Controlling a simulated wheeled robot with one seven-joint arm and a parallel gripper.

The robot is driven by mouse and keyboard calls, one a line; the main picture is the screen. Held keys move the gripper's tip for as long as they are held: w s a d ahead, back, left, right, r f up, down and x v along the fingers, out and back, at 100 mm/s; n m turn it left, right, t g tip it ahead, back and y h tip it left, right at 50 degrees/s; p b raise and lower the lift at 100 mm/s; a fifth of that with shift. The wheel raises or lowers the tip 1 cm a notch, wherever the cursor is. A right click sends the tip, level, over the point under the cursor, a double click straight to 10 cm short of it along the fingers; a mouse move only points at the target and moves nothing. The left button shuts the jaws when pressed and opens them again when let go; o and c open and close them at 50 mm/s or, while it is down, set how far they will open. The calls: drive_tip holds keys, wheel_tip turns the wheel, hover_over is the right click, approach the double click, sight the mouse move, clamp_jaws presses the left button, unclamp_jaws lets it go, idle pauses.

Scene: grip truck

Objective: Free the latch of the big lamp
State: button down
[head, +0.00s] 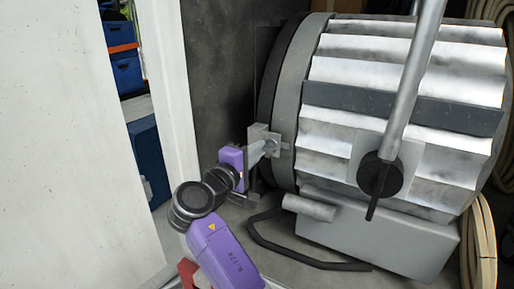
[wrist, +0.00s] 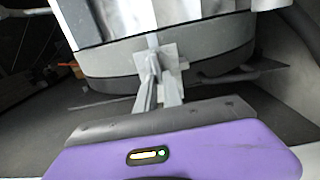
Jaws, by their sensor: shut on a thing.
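The big lamp (head: 400,70) is a large drum with a ribbed silver housing and a grey front ring; it fills the right of the head view. It also shows at the top of the wrist view (wrist: 165,60). Its latch (head: 286,147) is a small grey tab at the ring's edge; in the wrist view the tab (wrist: 153,41) stands out just beyond my fingers. My gripper (head: 271,147) is at the lamp's near side, its two grey fingers (wrist: 158,82) closed together on the latch. The fingers hide most of the gripped part.
A grey yoke arm (head: 415,85) with a black knob (head: 380,175) crosses the lamp. A bent black bar (head: 300,258) lies below it. A white wall panel (head: 70,150) stands close on the left. Coiled hose (head: 483,245) hangs at the right.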

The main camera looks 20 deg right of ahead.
drive_tip(key=shift+f, duration=0.1)
idle(0.3)
drive_tip(key=c, duration=1.5)
unclamp_jaws()
drive_tip(key=b+v, duration=0.2)
drive_tip(key=v, duration=0.6)
drive_tip(key=shift+w, duration=0.1)
